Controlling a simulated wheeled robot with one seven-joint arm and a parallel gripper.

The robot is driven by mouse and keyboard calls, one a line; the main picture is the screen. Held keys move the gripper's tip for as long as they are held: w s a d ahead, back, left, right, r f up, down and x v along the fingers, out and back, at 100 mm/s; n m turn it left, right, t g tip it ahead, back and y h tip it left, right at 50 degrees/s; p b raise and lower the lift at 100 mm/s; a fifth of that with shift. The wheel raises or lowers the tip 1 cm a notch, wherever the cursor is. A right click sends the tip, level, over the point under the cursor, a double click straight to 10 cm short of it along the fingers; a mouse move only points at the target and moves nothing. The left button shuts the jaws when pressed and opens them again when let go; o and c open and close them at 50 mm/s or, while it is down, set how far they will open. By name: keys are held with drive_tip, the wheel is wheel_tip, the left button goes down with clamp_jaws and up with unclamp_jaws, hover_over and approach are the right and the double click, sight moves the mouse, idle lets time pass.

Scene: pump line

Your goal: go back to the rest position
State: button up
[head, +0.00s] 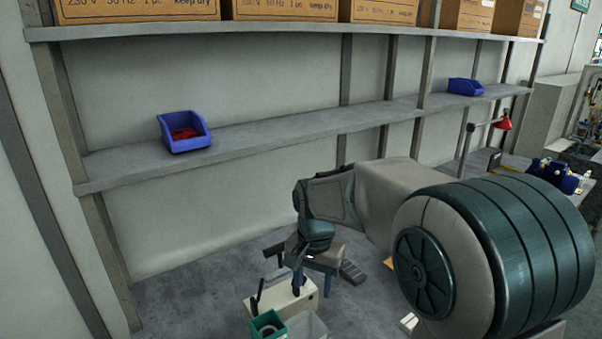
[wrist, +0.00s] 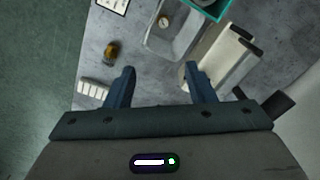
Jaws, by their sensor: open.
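My gripper (head: 312,284) is in the head view at the lower middle, over the grey worktop (head: 190,290). In the wrist view its two blue fingers are apart (wrist: 160,76), with nothing held between them. The cream box-shaped unit (head: 285,297) is close to the fingers in the head view, and it also shows in the wrist view (wrist: 222,62) right of the fingers. I cannot tell the exact gap between my gripper and the unit.
A brass-coloured part (wrist: 111,50) and a white ribbed block (wrist: 93,90) lie on the worktop. Above runs a shelf (head: 300,124) with blue bins (head: 184,131).

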drive_tip(key=s+d+r+n+t, duration=0.1)
drive_tip(key=s+d+r+n, duration=0.1)
drive_tip(key=s+d, duration=0.4)
drive_tip(key=s+d+r+n+t, duration=0.1)
drive_tip(key=s+d, duration=0.5)
drive_tip(key=s, duration=0.6)
drive_tip(key=shift+s+d+r+n+t, duration=0.25)
drive_tip(key=shift+d+r+n+t, duration=0.1)
drive_tip(key=shift+n+t, duration=0.5)
